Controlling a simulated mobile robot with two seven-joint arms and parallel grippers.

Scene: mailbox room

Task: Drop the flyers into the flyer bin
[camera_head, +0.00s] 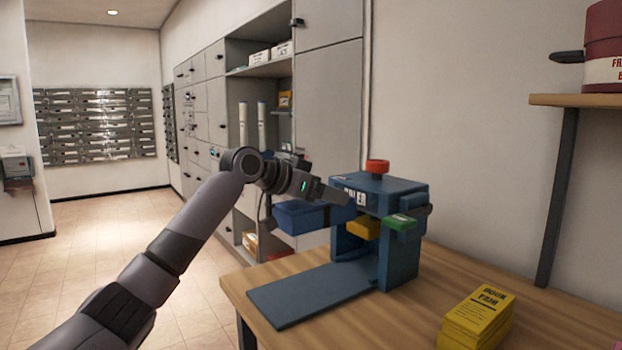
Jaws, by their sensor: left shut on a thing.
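A stack of yellow flyers (475,318), with dark print that seems to read "BOOK FAIR", lies on the wooden table at the front right. My left gripper (338,197) is shut beside the upper left of a blue machine (405,250). What it holds is too small and dark to make out. A blue open box (300,216) shows just below the gripper, left of the machine. I cannot tell whether it touches the gripper or the machine. I cannot pick out a marked flyer bin. My right gripper is not in view.
The machine has a red knob (377,166), a green part (400,222) and a flat blue base plate (310,295). Grey cabinets (330,110) stand behind. A wall shelf (575,100) holds a red container.

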